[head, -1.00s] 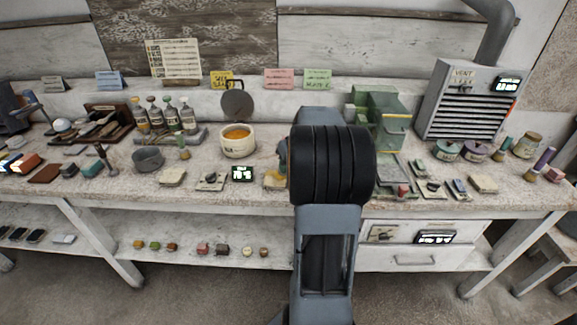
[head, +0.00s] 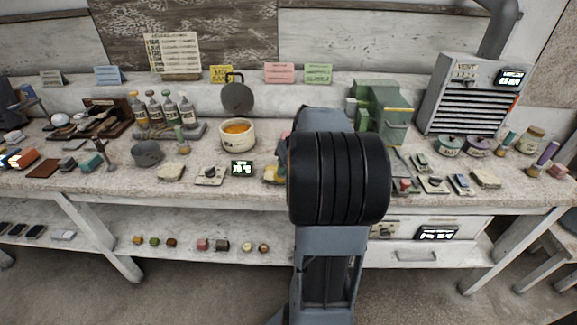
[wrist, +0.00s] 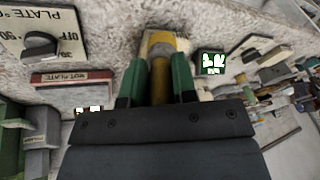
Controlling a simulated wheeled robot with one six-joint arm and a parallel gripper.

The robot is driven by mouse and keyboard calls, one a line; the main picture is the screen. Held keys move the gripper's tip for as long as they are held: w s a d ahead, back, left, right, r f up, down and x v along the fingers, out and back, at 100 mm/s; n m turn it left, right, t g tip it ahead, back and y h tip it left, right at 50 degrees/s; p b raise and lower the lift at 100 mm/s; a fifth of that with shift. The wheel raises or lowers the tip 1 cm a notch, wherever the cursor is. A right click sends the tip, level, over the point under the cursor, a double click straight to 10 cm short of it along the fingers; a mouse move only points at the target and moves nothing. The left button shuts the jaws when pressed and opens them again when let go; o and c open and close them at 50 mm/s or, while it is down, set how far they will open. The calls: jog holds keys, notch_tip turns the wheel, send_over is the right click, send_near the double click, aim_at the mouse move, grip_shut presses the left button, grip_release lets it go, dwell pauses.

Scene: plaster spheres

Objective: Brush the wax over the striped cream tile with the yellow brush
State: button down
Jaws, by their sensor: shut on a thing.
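My gripper (wrist: 160,84) shows in the wrist view with its green fingers shut on the yellow brush (wrist: 162,68). The brush's far end reaches over a pale tile-like piece (wrist: 196,40), partly hidden behind it. I cannot make out stripes on it or tell whether the brush touches it. In the head view my arm hides the gripper; a yellowish patch (head: 272,174) shows just left of the arm, on the bench. The cream pot of amber wax (head: 237,134) stands farther back on the left.
A small lit display (head: 242,168) stands left of my arm. A hot plate label (wrist: 72,77) and a knob (wrist: 40,44) are left in the wrist view. A green machine (head: 382,112) stands behind my arm. Small tools crowd the bench (head: 210,189).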

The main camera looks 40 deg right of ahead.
jog(key=shift+w+d+p, duration=0.7)
jog(key=shift+w+d, duration=0.65)
jog(key=shift+a+r, duration=0.1)
jog(key=shift+r, duration=0.05)
jog(key=shift+s+a+r, duration=0.6)
jog(key=shift+s+r, duration=0.05)
jog(key=shift+s, duration=0.05)
jog(key=shift+f, duration=0.15)
jog(key=shift+f+b, duration=0.35)
jog(key=shift+f, duration=0.1)
jog(key=shift+f, duration=0.25)
